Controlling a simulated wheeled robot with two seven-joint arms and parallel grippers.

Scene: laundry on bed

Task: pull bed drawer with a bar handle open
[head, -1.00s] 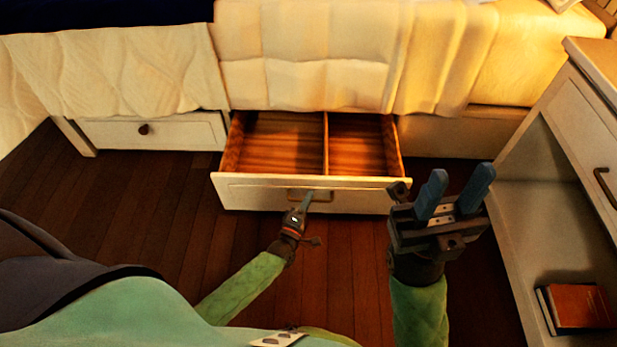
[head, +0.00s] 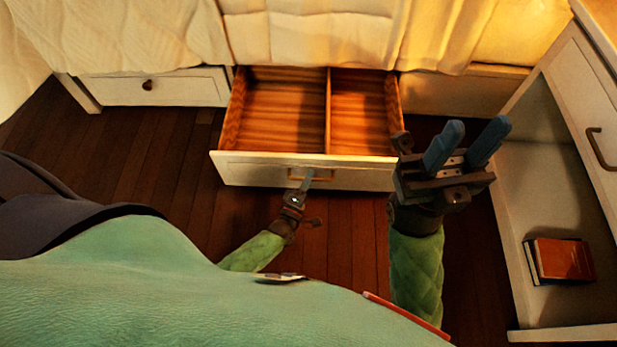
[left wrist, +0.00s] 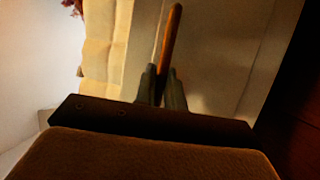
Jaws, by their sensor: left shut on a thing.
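The bed drawer (head: 245,170) is pulled out from under the bed, showing an empty wooden inside split by one divider. Its bar handle (head: 325,175) is on the middle of the white front. My left gripper (head: 307,180) is shut on the bar handle. In the left wrist view the handle (left wrist: 172,40) rises from between the two fingers (left wrist: 161,85). My right gripper (head: 467,146) is open and empty, raised to the right of the drawer front with its two blue fingers apart.
Another bed drawer (head: 180,88) with a round knob is closed at left. A white cabinet (head: 580,90) stands at right, with a red book (head: 565,260) on its low shelf. The bed cover (head: 310,40) hangs above the open drawer. Dark wooden floor (head: 150,165) is clear at left.

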